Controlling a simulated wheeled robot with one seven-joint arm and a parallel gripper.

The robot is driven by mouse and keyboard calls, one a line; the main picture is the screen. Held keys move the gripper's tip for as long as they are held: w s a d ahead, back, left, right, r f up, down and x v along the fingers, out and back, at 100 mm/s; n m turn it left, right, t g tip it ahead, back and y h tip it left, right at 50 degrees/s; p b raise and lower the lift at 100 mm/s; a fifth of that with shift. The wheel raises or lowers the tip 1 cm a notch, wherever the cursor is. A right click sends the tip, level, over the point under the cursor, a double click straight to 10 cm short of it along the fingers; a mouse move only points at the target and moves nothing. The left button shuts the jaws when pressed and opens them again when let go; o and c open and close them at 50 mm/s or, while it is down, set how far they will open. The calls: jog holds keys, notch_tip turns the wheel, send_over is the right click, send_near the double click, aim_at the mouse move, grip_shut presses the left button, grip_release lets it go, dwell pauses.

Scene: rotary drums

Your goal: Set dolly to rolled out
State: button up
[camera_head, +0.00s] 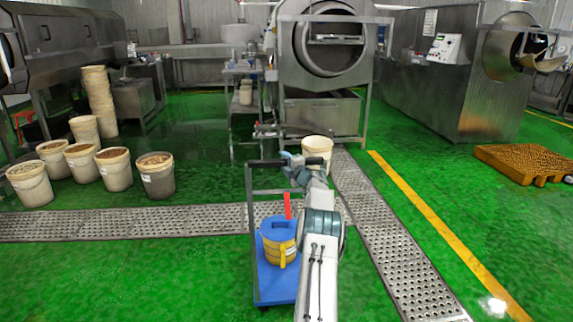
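The dolly (266,285) is a small cart with a blue deck and a grey upright frame topped by a dark push bar. It stands on the green floor at lower centre, partly hidden by my arm. A blue-and-yellow round container (279,242) with a red upright piece sits on its deck. My arm reaches forward over the dolly's right side. My gripper (287,160) is at the push bar, near its middle. It looks close to or touching the bar, but its fingers are too small to tell whether they grip it.
Perforated metal drain strips (130,222) cross the floor. A cream bucket (317,150) stands just beyond the dolly. Several filled buckets (114,170) stand at left. A large drum machine (325,85) is behind. An orange pallet (525,163) lies at right.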

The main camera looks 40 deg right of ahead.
jog(key=shift+s, duration=0.15)
jog(key=shift+s+a, duration=0.1)
jog(key=shift+s, duration=0.5)
jog(key=b+v, duration=0.2)
jog(key=v, duration=1)
jog(key=shift+b, duration=0.3)
jog(key=shift+s+a, duration=0.1)
